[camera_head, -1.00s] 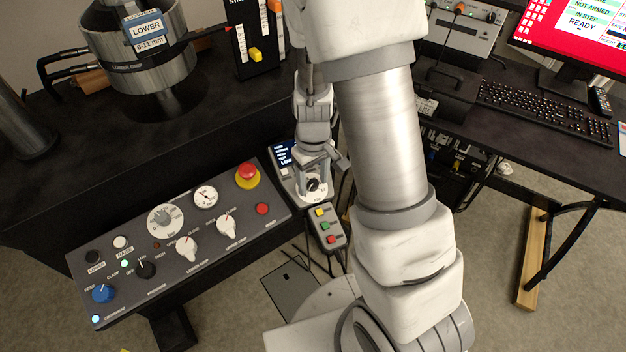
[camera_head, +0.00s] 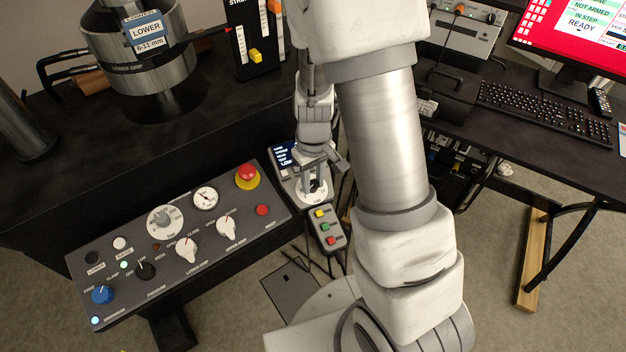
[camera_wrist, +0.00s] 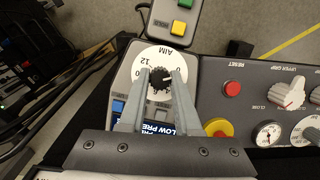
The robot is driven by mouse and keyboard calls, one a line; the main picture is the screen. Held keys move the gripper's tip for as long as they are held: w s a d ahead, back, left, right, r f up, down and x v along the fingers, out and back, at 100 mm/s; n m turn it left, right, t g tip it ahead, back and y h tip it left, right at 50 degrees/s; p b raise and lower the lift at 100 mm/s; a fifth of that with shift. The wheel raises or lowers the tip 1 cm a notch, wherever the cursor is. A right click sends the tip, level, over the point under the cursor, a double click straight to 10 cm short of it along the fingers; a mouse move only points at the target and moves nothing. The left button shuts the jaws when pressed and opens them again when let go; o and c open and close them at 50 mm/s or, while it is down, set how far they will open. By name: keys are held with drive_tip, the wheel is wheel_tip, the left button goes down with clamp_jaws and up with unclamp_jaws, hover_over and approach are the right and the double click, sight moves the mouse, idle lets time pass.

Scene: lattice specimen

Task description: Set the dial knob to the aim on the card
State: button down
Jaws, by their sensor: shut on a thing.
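The dial knob (camera_wrist: 160,80) is black and ribbed with a pale pointer line, on a round white dial plate (camera_wrist: 152,58) with numbers and the word AIM. My gripper (camera_wrist: 160,74) is shut on the knob in the wrist view, one finger on each side. In the head view my gripper (camera_head: 314,178) reaches down over the small control box, and the knob is mostly hidden between its fingers. A small lit display (camera_head: 285,155) sits on the box behind the dial. I cannot make out a card with the aim in these views.
A grey panel (camera_head: 140,290) with valve knobs, gauges and a red emergency button (camera_head: 247,174) stands left of the box. A pendant with yellow, green and red buttons (camera_head: 328,230) hangs just in front. A keyboard (camera_head: 545,115) lies on the right desk.

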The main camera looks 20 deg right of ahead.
drive_tip(key=m+b, duration=0.1)
drive_tip(key=m, duration=0.2)
drive_tip(key=m+y, duration=0.1)
drive_tip(key=m, duration=0.2)
drive_tip(key=shift+d+y+b, duration=0.15)
drive_tip(key=shift+y+b, duration=0.15)
drive_tip(key=shift+b, duration=0.05)
drive_tip(key=m+y+b, duration=0.1)
drive_tip(key=m, duration=0.4)
drive_tip(key=shift+t, duration=0.3)
drive_tip(key=shift+d, duration=0.1)
drive_tip(key=c, duration=0.6)
unclamp_jaws()
drive_tip(key=p+v, duration=0.3)
drive_tip(key=v, duration=1.4)
drive_tip(key=shift+d+r+p, duration=0.2)
drive_tip(key=shift+d+p, duration=0.05)
drive_tip(key=shift+p, duration=0.1)
